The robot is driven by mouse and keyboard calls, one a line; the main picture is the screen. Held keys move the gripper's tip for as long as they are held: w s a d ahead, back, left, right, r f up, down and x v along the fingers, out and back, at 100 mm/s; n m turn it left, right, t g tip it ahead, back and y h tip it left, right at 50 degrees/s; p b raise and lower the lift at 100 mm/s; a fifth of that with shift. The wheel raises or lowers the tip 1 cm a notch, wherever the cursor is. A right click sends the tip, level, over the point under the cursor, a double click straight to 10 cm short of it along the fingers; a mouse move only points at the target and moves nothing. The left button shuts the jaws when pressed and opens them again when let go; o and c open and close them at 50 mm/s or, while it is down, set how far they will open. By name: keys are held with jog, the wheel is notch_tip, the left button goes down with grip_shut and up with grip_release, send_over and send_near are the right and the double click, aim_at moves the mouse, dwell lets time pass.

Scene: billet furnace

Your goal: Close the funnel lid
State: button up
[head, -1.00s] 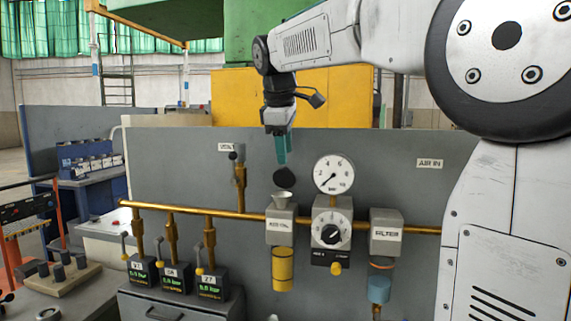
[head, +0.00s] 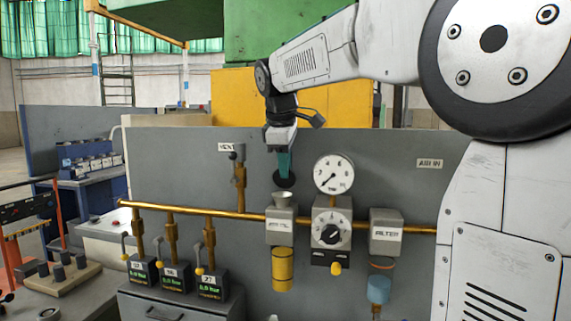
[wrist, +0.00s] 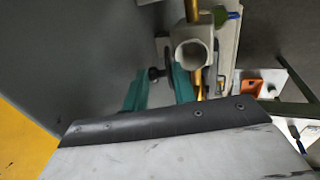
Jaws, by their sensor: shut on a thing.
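The funnel (head: 281,198) is a small grey cone on top of the grey block on the brass pipe, and its mouth is uncovered. The funnel lid (head: 285,181) is a dark round disc standing up just above and behind the funnel. My gripper (head: 284,174) points down with its teal fingers over the lid, which they partly hide. In the wrist view my gripper (wrist: 158,76) is shut on the dark lid (wrist: 156,73), only a bit of which shows between the fingers. The round open funnel (wrist: 191,53) lies right beside the right finger.
A white pressure gauge (head: 334,174) and a regulator knob (head: 331,234) are close on the right, with the filter block (head: 386,232) beyond. A brass pipe (head: 180,209) runs along the grey panel (head: 400,155). Valves with small displays stand on the left.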

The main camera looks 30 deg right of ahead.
aim_at(286, 184)
jog(key=shift+s+a, duration=0.15)
dwell(0.4)
jog(key=shift+s+a+f+t+h, duration=0.2)
jog(key=shift+s+a+t+h, duration=0.35)
jog(key=shift+t+h, duration=0.35)
jog(key=shift+s+a+f+t+h, duration=0.2)
jog(key=shift+s+a+t+h, duration=0.05)
jog(key=shift+t+h, duration=0.25)
jog(key=shift+s+a+f+t+h, duration=0.15)
jog(key=shift+s+a+t+h, duration=0.1)
jog(key=shift+t+h, duration=0.25)
jog(key=shift+s+a+f+t+h, duration=0.3)
jog(key=shift+a+f+t+h, duration=0.2)
jog(key=shift+t+h, duration=0.4)
jog(key=shift+s+a+f+t+h, duration=0.1)
jog(key=shift+s+f+t+h, duration=0.1)
jog(key=shift+f+t+h, duration=0.25)
jog(key=shift+s+a+f+t+h, duration=0.15)
jog(key=shift+f+t+h, duration=0.1)
jog(key=shift+t+h, duration=0.4)
jog(key=o, duration=0.9)
jog(key=shift+d, duration=0.1)
jog(key=shift+f, duration=0.1)
